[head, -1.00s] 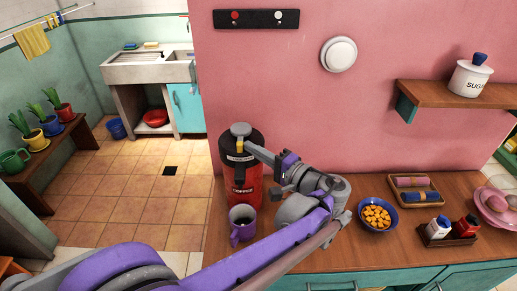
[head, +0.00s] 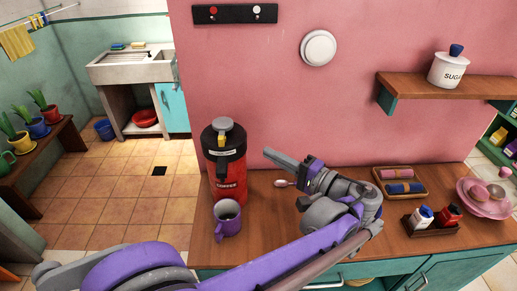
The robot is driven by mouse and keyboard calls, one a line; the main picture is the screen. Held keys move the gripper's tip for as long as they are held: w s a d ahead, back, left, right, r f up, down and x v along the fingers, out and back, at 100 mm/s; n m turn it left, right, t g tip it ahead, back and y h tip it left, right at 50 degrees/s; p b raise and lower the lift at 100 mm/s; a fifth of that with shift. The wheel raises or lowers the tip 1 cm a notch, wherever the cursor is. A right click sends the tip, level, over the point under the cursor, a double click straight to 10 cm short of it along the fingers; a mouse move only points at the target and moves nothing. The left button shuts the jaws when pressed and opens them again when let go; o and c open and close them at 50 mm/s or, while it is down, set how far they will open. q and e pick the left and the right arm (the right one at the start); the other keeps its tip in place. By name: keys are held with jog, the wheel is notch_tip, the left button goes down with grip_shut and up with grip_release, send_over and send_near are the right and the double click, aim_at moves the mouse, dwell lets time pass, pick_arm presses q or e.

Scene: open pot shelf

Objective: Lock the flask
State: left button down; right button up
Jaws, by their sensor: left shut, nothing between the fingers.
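The flask (head: 229,186) is red with a black top, a grey knob (head: 223,124) and the word COFFEE on its front. It stands upright at the left end of the wooden counter. A small yellow piece shows on its black top. A purple mug (head: 228,219) with dark contents stands in front of it. My left gripper (head: 270,154) is shut and empty, to the right of the flask's top and apart from it, with its fingers pointing left. My right gripper is out of view.
A spoon (head: 283,183) lies on the counter (head: 265,205) right of the flask. Further right are a tray with rolled cloths (head: 400,179), a rack with two shakers (head: 431,226) and pink dishes (head: 485,197). A sugar jar (head: 446,70) stands on the wall shelf (head: 433,86).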

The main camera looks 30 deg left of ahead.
pick_arm(q)
jog(key=shift+s+d, duration=0.1)
jog(key=shift+d, duration=1.1)
jog(key=s+a+f+m+h, duration=0.1)
jog(key=s+a+f+h, duration=0.3)
jog(key=f, duration=0.3)
jog(key=s+a+f+h, duration=0.2)
jog(key=s+f+h, duration=0.2)
jog(key=s+f, duration=0.15)
jog(key=s+d+f+n+t+h, duration=0.2)
jog(key=s+d+f+n+h, duration=0.1)
jog(key=s+d+f+h, duration=0.5)
jog(key=shift+s+d+f+h, duration=0.25)
jog(key=shift+f+h, duration=0.55)
jog(key=shift+f, duration=0.6)
